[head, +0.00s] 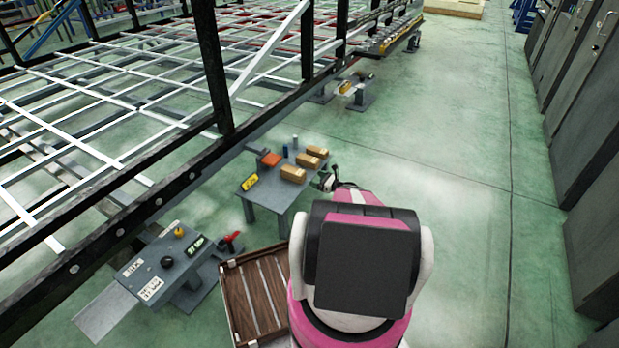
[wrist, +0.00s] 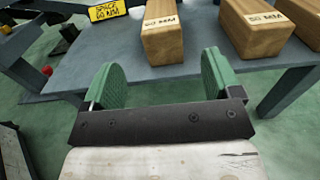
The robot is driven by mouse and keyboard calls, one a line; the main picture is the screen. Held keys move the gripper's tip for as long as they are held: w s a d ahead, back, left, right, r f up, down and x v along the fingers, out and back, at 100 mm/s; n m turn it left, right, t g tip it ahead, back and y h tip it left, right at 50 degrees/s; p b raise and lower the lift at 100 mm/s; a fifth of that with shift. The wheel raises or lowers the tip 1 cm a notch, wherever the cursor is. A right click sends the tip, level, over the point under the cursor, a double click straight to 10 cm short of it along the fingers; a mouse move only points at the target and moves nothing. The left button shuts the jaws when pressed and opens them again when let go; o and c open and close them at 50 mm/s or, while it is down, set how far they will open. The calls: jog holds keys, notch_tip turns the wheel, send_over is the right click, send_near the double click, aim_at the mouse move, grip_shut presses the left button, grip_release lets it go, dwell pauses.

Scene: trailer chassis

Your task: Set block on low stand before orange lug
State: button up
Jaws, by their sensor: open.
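Several tan wooden blocks stand on a grey table (head: 262,196); the nearest block (head: 293,174) also shows in the wrist view (wrist: 162,32). A second block (wrist: 255,28) carries a label that seems to end in MM. My gripper (wrist: 160,78) is open and empty at the table's near edge, with the nearest block ahead of its green fingers and apart from them. An orange piece (head: 270,159) lies at the table's back. A low grey stand (head: 360,100) is on the floor farther off, with a small orange part (head: 345,88) by it; which orange part is the lug I cannot tell.
A yellow sign (head: 249,182) sits at the table's left edge. A grey panel stand (head: 165,262) with a display and a red-handled part (head: 231,239) is at left. The trailer frame (head: 100,215) runs alongside; floor at right is clear.

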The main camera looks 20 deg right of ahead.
jog(key=s+a+r+n+g, duration=0.4)
jog(key=a+r+n, duration=0.1)
jog(key=a, duration=0.3)
jog(key=s+a+r+n+g, duration=0.3)
jog(key=a+r+n, duration=0.15)
jog(key=a, duration=0.25)
jog(key=s+a+r+n+g, duration=0.4)
jog(key=a+n, duration=0.1)
jog(key=a, duration=0.3)
jog(key=s+a+r+n+g+h, duration=0.1)
jog(key=s+a+r+n+h, duration=0.2)
jog(key=s+r+n+h, duration=0.2)
jog(key=s+a+r+n+g+h, duration=0.2)
jog(key=s+a+r+n+h, duration=0.2)
jog(key=s+r+n, duration=0.5)
jog(key=shift+s+h, duration=0.3)
jog(key=shift+h, duration=0.7)
